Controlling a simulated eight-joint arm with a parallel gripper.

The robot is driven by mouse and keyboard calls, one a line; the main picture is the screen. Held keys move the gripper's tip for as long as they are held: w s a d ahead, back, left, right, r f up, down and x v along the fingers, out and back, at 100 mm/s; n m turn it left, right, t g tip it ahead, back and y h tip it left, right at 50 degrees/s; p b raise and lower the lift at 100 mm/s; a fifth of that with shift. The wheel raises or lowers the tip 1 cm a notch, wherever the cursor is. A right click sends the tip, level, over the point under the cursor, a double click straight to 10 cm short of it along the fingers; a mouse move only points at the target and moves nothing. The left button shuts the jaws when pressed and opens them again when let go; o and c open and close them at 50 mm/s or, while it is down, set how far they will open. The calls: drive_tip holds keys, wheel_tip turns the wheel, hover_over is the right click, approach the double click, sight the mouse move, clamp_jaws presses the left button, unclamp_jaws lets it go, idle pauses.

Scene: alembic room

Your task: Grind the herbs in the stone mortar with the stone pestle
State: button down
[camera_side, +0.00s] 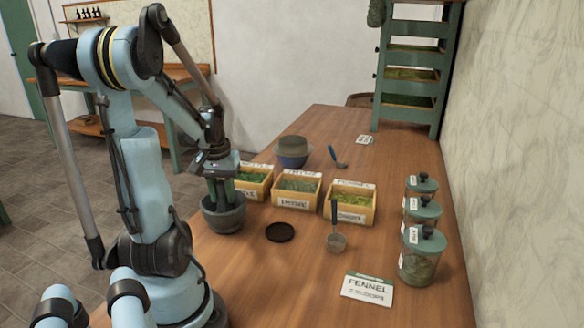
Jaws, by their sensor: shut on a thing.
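The dark grey stone mortar (224,220) stands on the wooden table near its left edge, close to my arm's base. My gripper (225,198) points down over the mortar, with its green fingers reaching to the bowl's opening. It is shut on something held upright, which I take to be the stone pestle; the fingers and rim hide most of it. The herbs inside the mortar are hidden by the rim and the gripper.
A dark round lid (280,232), a strainer (336,241) and a fennel card (368,288) lie in front. Lidded jars (419,265) line the right side.

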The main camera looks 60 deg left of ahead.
drive_tip(key=shift+f, duration=0.4)
drive_tip(key=shift+a, duration=0.1)
idle(0.4)
